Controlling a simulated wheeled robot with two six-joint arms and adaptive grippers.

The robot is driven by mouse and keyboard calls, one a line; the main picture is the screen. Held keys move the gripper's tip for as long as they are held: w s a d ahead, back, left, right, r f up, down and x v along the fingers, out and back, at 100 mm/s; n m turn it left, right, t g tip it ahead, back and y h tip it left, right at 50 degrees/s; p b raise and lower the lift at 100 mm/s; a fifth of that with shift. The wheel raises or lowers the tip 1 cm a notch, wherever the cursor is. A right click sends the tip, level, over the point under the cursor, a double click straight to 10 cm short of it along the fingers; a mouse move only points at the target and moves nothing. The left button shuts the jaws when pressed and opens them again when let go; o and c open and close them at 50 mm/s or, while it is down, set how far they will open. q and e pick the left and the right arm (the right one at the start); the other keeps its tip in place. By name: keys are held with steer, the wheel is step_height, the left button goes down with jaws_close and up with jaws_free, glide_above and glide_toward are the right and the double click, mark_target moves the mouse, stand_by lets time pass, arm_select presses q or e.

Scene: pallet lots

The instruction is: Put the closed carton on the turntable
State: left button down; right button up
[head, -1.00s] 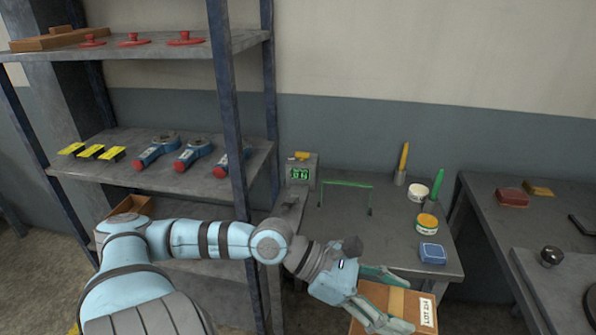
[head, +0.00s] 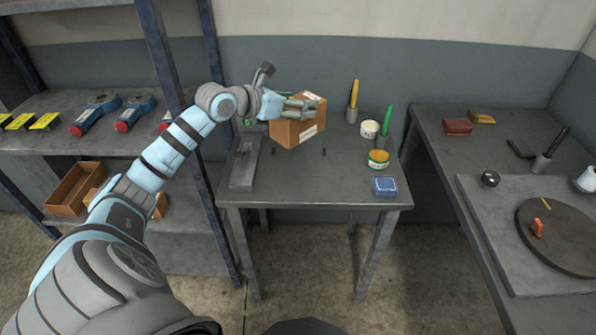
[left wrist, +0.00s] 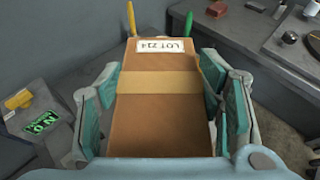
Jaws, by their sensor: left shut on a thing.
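The closed brown carton (head: 297,127) is in my left gripper (head: 302,104), over the back of the middle table. The left wrist view shows the carton (left wrist: 163,115) between both green-padded fingers, with tan tape across it and a "LOT 214" label. Whether its underside clears the table is hard to tell. The turntable (head: 565,248), a dark round disc, lies on a grey slab on the right table, well away from the carton. A small orange piece (head: 537,228) and a yellow mark are on the disc. My right gripper is not in view.
The middle table (head: 300,183) holds a blue box (head: 384,186), round tubs, and yellow- and green-handled tools. A gap separates it from the right table. A metal knob (head: 490,179) stands on the slab's corner. Shelves (head: 190,150) stand at left.

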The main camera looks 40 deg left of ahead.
arm_select(q)
step_height(320, 180, down, 18)
steer(key=b, duration=0.3)
steer(key=shift+s+d+b, duration=0.1)
steer(key=shift+b, duration=0.3)
steer(key=shift+f, duration=0.1)
steer(key=shift+c, duration=2.3)
jaws_free()
steer(key=shift+r, duration=0.2)
steer(key=p+v, duration=0.7)
steer(key=v, duration=0.5)
steer(key=shift+p, duration=0.35)
